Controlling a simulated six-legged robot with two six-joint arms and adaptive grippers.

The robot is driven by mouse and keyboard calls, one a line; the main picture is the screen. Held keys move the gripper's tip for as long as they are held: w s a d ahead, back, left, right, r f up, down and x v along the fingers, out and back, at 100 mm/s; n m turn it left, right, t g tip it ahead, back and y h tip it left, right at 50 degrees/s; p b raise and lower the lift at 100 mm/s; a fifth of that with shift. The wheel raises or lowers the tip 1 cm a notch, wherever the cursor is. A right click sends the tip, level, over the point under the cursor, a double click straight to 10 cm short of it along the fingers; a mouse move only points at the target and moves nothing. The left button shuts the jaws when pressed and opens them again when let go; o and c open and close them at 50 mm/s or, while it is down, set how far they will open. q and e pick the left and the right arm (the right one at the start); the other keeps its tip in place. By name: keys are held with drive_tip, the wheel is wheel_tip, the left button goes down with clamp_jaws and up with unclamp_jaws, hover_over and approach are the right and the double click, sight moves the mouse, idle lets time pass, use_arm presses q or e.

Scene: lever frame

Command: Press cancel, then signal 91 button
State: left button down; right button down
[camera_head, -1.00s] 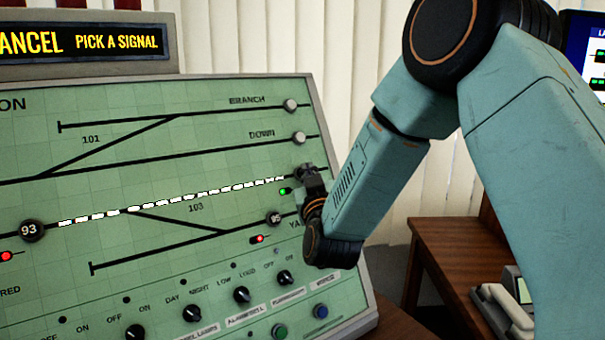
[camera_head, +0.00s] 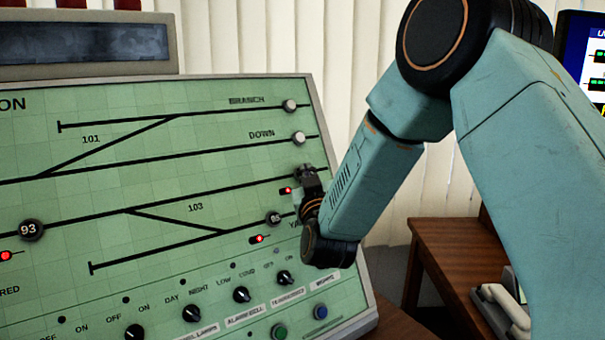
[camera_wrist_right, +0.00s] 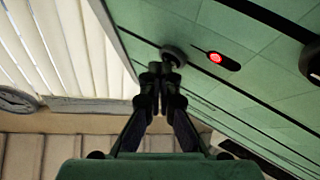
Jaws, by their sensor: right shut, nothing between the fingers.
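The green signal panel (camera_head: 160,220) carries a track diagram. My right gripper (camera_head: 308,178) is shut and empty at the panel's right edge, at the end of the middle track line. In the right wrist view its closed fingertips (camera_wrist_right: 160,72) are at a dark round button (camera_wrist_right: 173,54), touching or very close; I cannot tell which. That button's label does not show, and the gripper mostly covers it in the head view. A red lamp (camera_head: 286,190) is lit beside it. I see no button that I can read as cancel. My left gripper is not in view.
Button 93 (camera_head: 31,230) and button 95 (camera_head: 274,218) are on the same panel, with red lamps near them. Rotary knobs (camera_head: 242,294) line the lower part. A blank display (camera_head: 85,43) sits on top. A wooden desk (camera_head: 455,260) with a telephone stands at right.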

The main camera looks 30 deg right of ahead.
drive_tip(key=shift+s, duration=0.1)
idle(0.5)
drive_tip(key=shift+s+r+p, duration=0.35)
drive_tip(key=shift+s+p, duration=0.1)
drive_tip(key=shift+s, duration=0.15)
drive_tip(key=shift+s+d+r+p, duration=0.1)
drive_tip(key=shift+s+r+p, duration=0.35)
drive_tip(key=shift+s, duration=0.25)
drive_tip(key=shift+s+r+p, duration=0.3)
drive_tip(key=shift+s+p, duration=0.2)
drive_tip(key=shift+s, duration=0.25)
drive_tip(key=shift+s+d+r+p, duration=0.1)
drive_tip(key=shift+s+r+p, duration=0.35)
drive_tip(key=shift+s, duration=0.25)
drive_tip(key=shift+s+f, duration=0.1)
